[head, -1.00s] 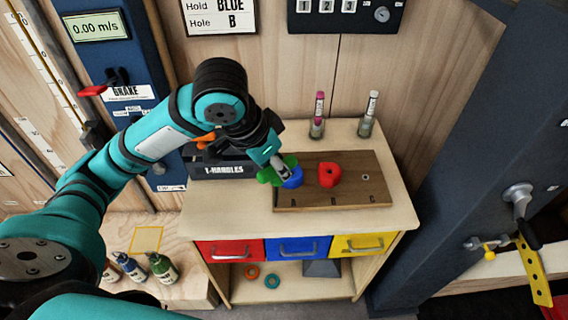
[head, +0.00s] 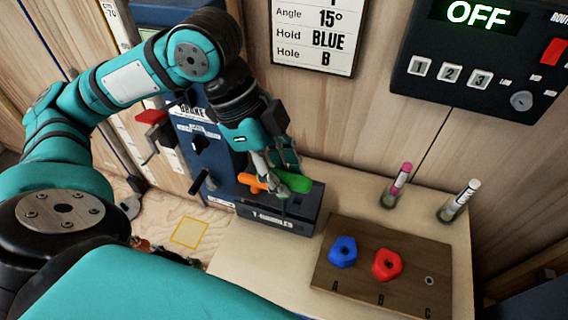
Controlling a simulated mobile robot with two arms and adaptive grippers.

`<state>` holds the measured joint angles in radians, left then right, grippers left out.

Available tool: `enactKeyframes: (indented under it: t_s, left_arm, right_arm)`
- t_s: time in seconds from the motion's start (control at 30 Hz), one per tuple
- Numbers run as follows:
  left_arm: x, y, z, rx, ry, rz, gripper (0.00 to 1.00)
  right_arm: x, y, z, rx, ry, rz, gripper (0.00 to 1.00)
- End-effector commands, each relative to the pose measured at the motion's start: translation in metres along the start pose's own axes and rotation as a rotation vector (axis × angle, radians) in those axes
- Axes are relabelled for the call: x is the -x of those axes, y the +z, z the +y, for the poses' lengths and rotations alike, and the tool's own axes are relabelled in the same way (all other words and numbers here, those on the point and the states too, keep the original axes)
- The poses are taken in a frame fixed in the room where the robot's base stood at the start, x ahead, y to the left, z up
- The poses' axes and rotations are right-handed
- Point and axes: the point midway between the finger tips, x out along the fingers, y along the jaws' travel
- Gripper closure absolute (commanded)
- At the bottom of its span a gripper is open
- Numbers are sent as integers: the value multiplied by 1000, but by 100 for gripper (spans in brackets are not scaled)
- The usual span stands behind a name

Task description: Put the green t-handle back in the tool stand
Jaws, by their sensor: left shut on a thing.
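The dark tool stand (head: 258,217), labelled T-HANDLES, sits at the back left of the bench top. My left gripper (head: 282,192) is just above the stand, shut on the green t-handle (head: 298,182). The green grip sticks out to the right of the fingers. The shaft of the green t-handle is hidden, so I cannot tell whether it is in a hole. An orange t-handle (head: 250,182) is at the stand's left part, close to the fingers. My right gripper is not in view.
A wooden board (head: 350,276) marked A, B and C carries a blue hold (head: 343,250) at A and a red hold (head: 386,264) at B. A pink-topped marker (head: 400,181) and a white-topped marker (head: 465,193) stand behind it. The brake panel (head: 200,125) rises behind the stand.

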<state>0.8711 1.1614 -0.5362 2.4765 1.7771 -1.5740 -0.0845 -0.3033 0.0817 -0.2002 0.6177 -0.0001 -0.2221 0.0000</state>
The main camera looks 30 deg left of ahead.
Motion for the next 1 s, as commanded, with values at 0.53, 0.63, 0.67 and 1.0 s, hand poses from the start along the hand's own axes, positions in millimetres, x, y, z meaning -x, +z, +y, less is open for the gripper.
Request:
enactKeyframes:
  t_s: [0.53,0.63,0.67,1.0]
  left_arm:
    - [-21,11,-47,-1,-4,-3,100]
    - [-26,13,-61,0,-4,-3,100]
    - [-27,14,-65,-1,-4,-3,100]
    - [-39,19,-104,-2,-4,-4,100]
  right_arm:
    - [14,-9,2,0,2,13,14]
    - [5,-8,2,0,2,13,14]
    - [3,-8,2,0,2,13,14]
    - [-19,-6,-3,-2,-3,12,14]
